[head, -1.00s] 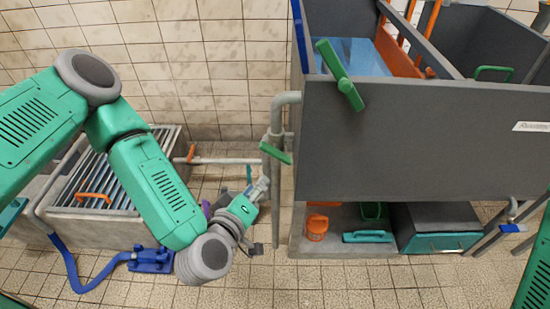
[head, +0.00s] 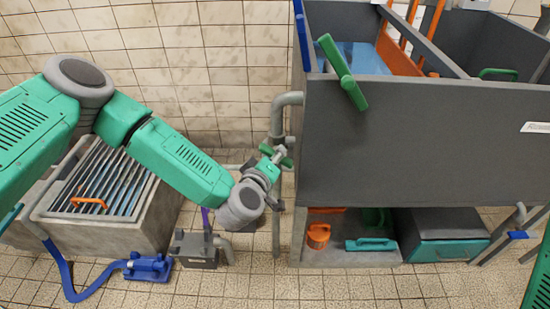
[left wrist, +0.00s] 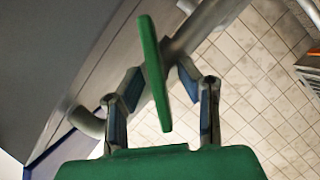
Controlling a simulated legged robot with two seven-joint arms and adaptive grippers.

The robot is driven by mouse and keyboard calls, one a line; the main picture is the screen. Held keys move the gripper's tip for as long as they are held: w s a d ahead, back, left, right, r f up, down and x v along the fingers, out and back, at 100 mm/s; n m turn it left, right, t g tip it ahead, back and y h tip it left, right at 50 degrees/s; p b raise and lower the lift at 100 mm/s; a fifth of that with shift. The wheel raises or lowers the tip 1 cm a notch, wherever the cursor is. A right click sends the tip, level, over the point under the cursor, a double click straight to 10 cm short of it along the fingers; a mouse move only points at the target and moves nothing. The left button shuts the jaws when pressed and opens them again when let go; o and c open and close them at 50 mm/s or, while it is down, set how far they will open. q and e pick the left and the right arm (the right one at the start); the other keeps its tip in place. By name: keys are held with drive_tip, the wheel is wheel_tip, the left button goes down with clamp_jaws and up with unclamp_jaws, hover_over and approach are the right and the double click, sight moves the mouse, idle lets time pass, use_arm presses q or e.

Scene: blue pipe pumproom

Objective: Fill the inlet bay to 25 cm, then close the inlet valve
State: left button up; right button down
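The grey tank bay (head: 420,140) stands right of centre in the head view, with blue water (head: 365,58) in its left compartment; the depth cannot be read. A green valve lever (head: 287,162) sits on the grey pipe at the tank's left side. In the left wrist view the lever (left wrist: 152,70) stands between my two fingers, with gaps on both sides. My left gripper (head: 272,152) is open around it. Another green lever (head: 343,72) is on the tank's front wall near its top left corner. My right gripper is out of view.
A grated concrete pit (head: 110,233) with an orange handle (head: 88,202) lies at the left. A blue pump with hose (head: 148,267) and a grey box (head: 197,250) are on the floor. The shelf below the tank holds an orange jug (head: 317,236) and a teal drawer (head: 443,250).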

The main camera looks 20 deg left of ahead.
use_arm(q)
clamp_jaws()
drive_tip(key=shift+f, duration=0.1)
drive_tip(key=n+b, duration=0.1)
drive_tip(key=n+t+b, duration=0.1)
drive_tip(key=shift+f+n+h, duration=0.25)
drive_tip(key=shift+n+h, duration=0.15)
drive_tip(key=shift+n+t+b, duration=0.9)
drive_tip(key=shift+n+b, duration=0.9)
drive_tip(key=shift+b, duration=0.05)
drive_tip(key=shift+s, duration=0.1)
